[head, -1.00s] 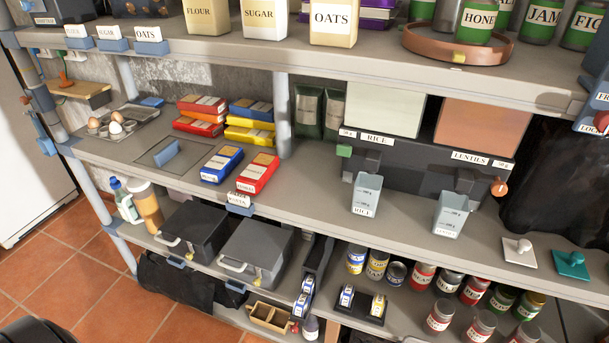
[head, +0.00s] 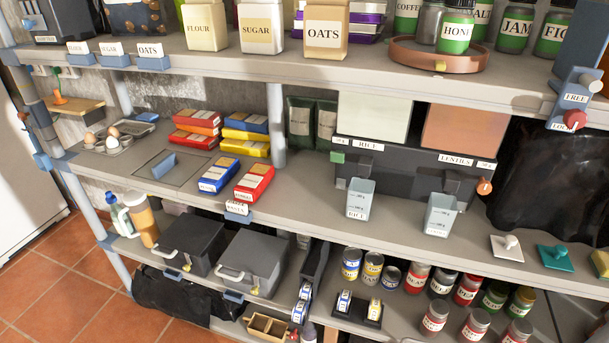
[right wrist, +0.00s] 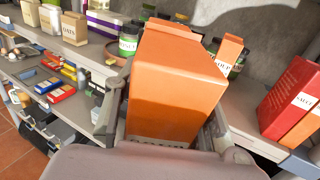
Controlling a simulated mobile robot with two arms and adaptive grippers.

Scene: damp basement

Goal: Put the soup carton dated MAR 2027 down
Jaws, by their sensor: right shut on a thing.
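In the right wrist view my right gripper (right wrist: 165,118) is shut on an orange carton (right wrist: 178,85), with one finger along each side. No date shows on the carton's visible faces, and its far side is hidden. Another orange carton (right wrist: 229,55) with a white label partly reading SOUP stands just behind it. A red carton (right wrist: 292,98) with a white label stands to the right, with an orange one (right wrist: 303,128) beside it. The head view shows neither gripper nor the held carton. My left gripper is in neither view.
The upper shelf (head: 200,62) holds the oats canister (head: 325,38) and a brown turntable (head: 405,55) with green-labelled jars. A blue fixture (head: 573,88) with a red knob is at the shelf's right end. The middle shelf has bare room near the rice cup (head: 358,200).

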